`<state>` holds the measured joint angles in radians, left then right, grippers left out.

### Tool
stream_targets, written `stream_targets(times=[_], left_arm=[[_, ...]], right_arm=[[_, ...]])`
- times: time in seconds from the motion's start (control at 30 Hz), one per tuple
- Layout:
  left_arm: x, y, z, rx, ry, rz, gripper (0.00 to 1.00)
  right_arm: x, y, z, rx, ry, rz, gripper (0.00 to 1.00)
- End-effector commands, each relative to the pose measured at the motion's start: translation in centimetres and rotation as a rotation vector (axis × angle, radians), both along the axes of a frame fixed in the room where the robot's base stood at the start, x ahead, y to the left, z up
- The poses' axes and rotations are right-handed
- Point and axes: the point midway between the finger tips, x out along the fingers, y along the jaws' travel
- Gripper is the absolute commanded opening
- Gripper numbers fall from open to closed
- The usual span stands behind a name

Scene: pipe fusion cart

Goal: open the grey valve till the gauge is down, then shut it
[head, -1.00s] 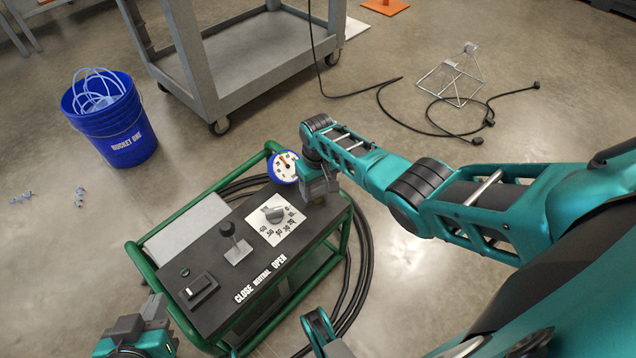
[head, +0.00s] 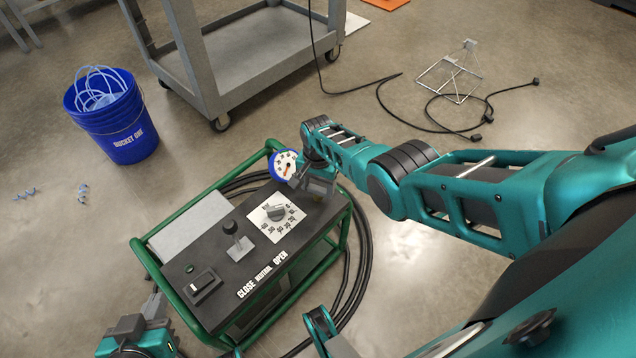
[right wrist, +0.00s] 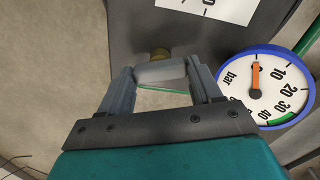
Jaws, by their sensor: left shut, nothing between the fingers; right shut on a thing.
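The grey valve handle (right wrist: 160,72) shows in the right wrist view, on a brass stem at the dark panel. My right gripper (right wrist: 163,82) is shut on it, one finger at each end. In the head view my right gripper (head: 318,184) is at the panel's far right corner and hides the valve. The blue-rimmed gauge (head: 285,165) is just left of it. In the right wrist view the gauge (right wrist: 266,90) has its orange needle pointing up, short of the 10 mark. My left gripper (head: 155,308) is shut and empty at the lower left.
A blue bucket (head: 118,125) and a grey trolley (head: 245,60) stand behind. Black cable (head: 400,118) lies on the floor.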

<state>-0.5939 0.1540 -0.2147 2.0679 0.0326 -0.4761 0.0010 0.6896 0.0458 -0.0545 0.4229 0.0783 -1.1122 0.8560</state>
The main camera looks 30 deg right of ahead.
Motion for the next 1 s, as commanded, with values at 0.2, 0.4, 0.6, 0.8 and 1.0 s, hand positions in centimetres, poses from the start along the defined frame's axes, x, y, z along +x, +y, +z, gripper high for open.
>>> stream_targets(times=[0.2, 0.4, 0.6, 0.8, 1.0], left_arm=[[-0.02, 0.02, 0.10, 0.000, 0.001, 0.000, 0.00], [-0.03, 0.02, 0.15, 0.000, 0.001, 0.000, 0.00], [-0.02, 0.01, 0.16, 0.000, 0.001, 0.000, 0.00], [-0.01, -0.05, 0.19, -0.002, 0.002, 0.002, 0.00], [0.02, -0.13, 0.22, -0.006, 0.001, 0.004, 0.00]], right_arm=[[-0.01, 0.08, 0.02, 0.002, 0.001, -0.143, 0.33], [0.00, 0.04, 0.01, 0.001, 0.001, -0.224, 0.33], [-0.01, 0.02, -0.01, 0.000, 0.000, -0.262, 0.33], [-0.01, 0.01, -0.01, 0.000, 0.000, -0.269, 0.33], [0.00, 0.00, -0.01, 0.000, 0.000, -0.268, 0.33]])
